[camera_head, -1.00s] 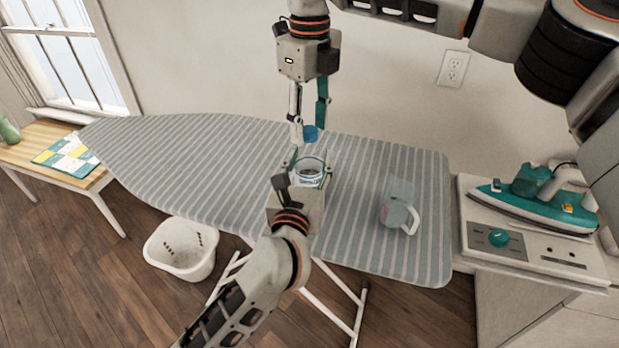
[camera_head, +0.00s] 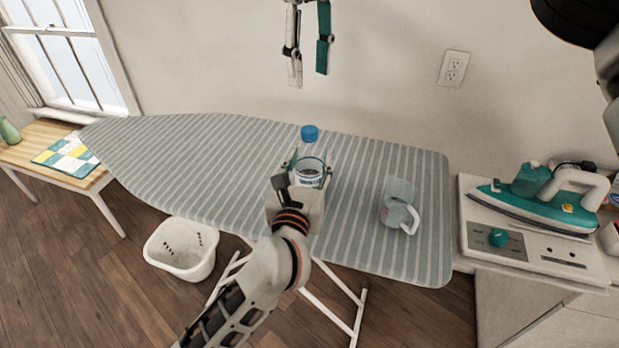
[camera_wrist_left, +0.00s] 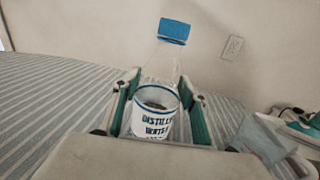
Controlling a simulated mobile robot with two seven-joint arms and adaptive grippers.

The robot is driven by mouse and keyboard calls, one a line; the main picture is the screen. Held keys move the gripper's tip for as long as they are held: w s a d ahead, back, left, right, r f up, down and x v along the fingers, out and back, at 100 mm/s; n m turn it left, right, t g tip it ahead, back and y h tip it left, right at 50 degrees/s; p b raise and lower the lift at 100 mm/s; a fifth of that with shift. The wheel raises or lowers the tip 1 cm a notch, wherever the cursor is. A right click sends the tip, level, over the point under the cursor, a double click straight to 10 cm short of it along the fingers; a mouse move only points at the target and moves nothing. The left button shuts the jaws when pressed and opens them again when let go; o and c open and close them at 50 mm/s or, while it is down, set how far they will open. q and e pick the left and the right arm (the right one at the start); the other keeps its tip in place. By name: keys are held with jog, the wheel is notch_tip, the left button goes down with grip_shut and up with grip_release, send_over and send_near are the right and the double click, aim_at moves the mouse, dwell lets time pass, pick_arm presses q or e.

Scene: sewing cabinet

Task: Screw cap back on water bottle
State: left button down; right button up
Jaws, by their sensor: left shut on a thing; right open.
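The water bottle (camera_head: 309,172) is clear, with a white label in blue lettering, and stands upright over the ironing board. The blue cap (camera_head: 310,132) sits at the top of its neck; whether it is screwed tight cannot be told. In the left wrist view the label (camera_wrist_left: 154,115) is between my fingers and the cap (camera_wrist_left: 174,31) is above it. My left gripper (camera_head: 298,172) is shut on the bottle's body from the front. My right gripper (camera_head: 307,65) is open and empty, well above the cap, with its fingers pointing down.
The striped ironing board (camera_head: 200,150) is clear on the left. A clear measuring cup (camera_head: 400,207) stands to the right of the bottle. A teal iron (camera_head: 540,205) sits on a cabinet at the right. A white basket (camera_head: 182,248) is on the floor.

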pick_arm(q)
jog(key=c, duration=1.1)
grip_release()
jog(key=shift+s, duration=0.1)
jog(key=s+a, duration=0.2)
jog(key=s, duration=0.9)
jog(key=shift+s, duration=0.35)
jog(key=shift+a, duration=0.1)
